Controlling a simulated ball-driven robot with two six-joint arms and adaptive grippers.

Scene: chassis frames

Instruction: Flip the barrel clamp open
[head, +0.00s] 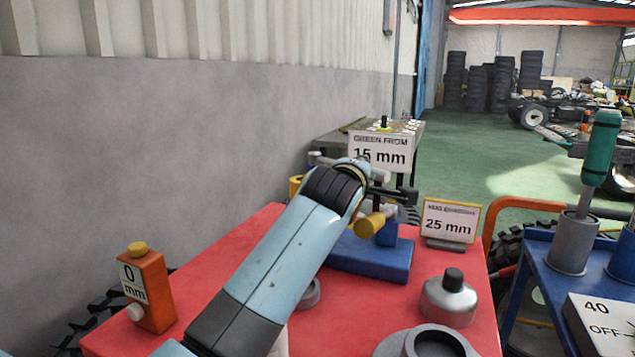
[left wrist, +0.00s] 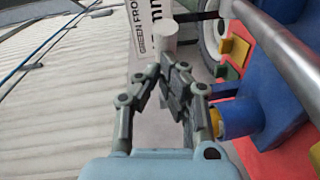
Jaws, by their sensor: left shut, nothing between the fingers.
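The clamp fixture has a blue base (head: 372,262) on the red bench top, partly hidden behind my left arm. A yellow cylinder (head: 370,225) sticks out of it; yellow also shows beside the blue block in the left wrist view (left wrist: 232,120). A grey metal bar (left wrist: 275,55) runs across the blue part (left wrist: 260,95) in that view. My left gripper (head: 405,194) is shut and empty, just above the fixture. In the left wrist view its fingers (left wrist: 172,72) are together beside a pale round knob (left wrist: 158,40); I cannot tell if they touch. My right gripper is out of view.
The red bench top (head: 345,318) also holds an orange 0 mm block (head: 148,290), a metal can (head: 449,299), a grey ring part (head: 432,342) and a 25 mm sign (head: 450,220). A 15 mm sign (head: 380,152) stands behind. A grey wall (head: 130,160) borders the left.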

